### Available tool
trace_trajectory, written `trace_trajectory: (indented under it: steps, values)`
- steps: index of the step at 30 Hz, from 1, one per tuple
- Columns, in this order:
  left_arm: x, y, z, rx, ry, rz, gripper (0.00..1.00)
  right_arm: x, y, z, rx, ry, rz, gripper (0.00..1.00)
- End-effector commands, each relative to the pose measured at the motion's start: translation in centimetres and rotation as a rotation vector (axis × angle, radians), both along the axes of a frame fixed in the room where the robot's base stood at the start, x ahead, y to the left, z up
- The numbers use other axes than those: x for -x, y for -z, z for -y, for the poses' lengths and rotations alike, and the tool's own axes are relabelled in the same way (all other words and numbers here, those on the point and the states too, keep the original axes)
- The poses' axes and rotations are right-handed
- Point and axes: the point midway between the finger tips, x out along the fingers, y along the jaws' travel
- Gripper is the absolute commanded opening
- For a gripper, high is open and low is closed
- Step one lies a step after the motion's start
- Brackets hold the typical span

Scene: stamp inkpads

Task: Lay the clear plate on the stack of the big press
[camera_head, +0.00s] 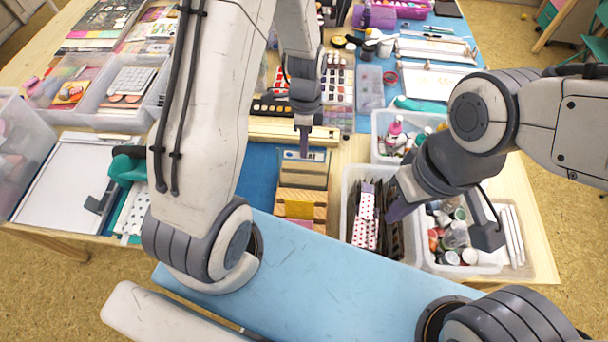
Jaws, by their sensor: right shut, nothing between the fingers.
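I cannot make out the clear plate for certain. A clear flat piece (369,88) lies beyond the blue mat's near part, right of the paint pans. I cannot tell which thing is the big press; a teal device (127,168) with a white bed stands at the left. My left gripper (303,148) points down just above a stack of wooden blocks (302,200); its fingers show edge-on, and I cannot tell whether it touches the top block. My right gripper (398,210) is shut and empty, pointing down at the clear bin with dotted packets (366,222).
A white board (65,185) lies at the left. Clear bins with bottles (402,135) and jars (456,240) stand at the right. A divided clear tray (105,92) holds papers. White frames (432,80) lie at the back right. My arms cover much of the middle.

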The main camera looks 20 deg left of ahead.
Motion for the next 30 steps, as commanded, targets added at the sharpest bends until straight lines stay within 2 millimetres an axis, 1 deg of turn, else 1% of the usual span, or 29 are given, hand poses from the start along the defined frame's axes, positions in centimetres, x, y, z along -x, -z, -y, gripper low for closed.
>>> trace_trajectory:
  steps: [8, 30]
  values:
    - [-0.1, -0.4, 0.0, 0.0, 0.0, 0.001, 0.0, 0.0, -0.3, 0.0, 0.0, 0.0, 0.0, 0.0]
    - [-1.0, -6.2, -0.3, 0.001, -0.001, 0.001, 0.0, 0.0, -5.4, 0.0, 0.0, 0.001, 0.0, 0.0]
